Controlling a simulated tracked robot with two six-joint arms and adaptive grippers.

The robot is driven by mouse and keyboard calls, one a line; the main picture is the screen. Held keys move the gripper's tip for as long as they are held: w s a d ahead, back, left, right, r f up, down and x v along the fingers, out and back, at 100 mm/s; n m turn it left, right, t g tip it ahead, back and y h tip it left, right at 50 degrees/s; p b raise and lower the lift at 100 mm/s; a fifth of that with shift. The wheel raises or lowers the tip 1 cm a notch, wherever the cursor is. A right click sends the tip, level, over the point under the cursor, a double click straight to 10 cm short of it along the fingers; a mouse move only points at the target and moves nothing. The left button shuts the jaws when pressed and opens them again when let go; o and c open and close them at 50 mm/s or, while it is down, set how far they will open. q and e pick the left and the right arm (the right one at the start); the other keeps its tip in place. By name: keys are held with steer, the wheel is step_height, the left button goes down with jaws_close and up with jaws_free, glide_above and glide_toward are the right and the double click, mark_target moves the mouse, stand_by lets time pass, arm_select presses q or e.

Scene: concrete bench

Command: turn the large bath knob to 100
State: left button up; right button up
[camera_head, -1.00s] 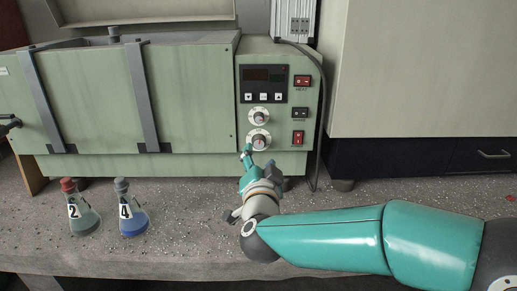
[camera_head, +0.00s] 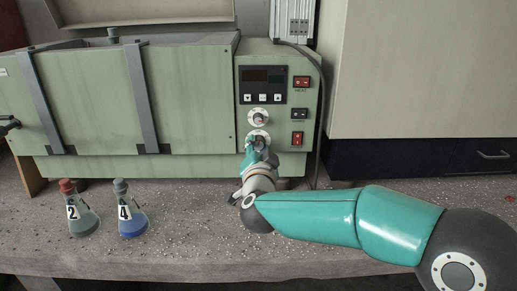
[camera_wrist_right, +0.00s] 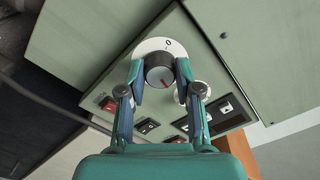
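The large bath knob (camera_wrist_right: 160,72) is dark grey with a red mark and sits on a round white dial (camera_wrist_right: 150,46) with a "0" at its edge. In the head view it is the lower of two dials, and my right gripper (camera_head: 258,146) partly hides it. In the right wrist view the fingers of my right gripper (camera_wrist_right: 160,76) stand on either side of the knob, open, with narrow gaps seeming to remain. My left gripper is not in view.
The smaller knob (camera_head: 259,118) is just above on the green bath's panel, beside the red and black switches (camera_head: 299,113). Two flasks, labelled 2 (camera_head: 83,218) and 4 (camera_head: 132,217), stand on the concrete bench (camera_head: 180,240) at left. A cable (camera_head: 319,150) hangs right of the panel.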

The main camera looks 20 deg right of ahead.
jaws_close()
steer(key=shift+r+n+p, duration=0.15)
steer(key=shift+n+p, duration=0.45)
steer(key=shift+p, duration=0.3)
steer(key=shift+n, duration=0.3)
steer(key=shift+f, duration=0.2)
steer(key=o, duration=0.9)
jaws_free()
steer(key=v, duration=1.2)
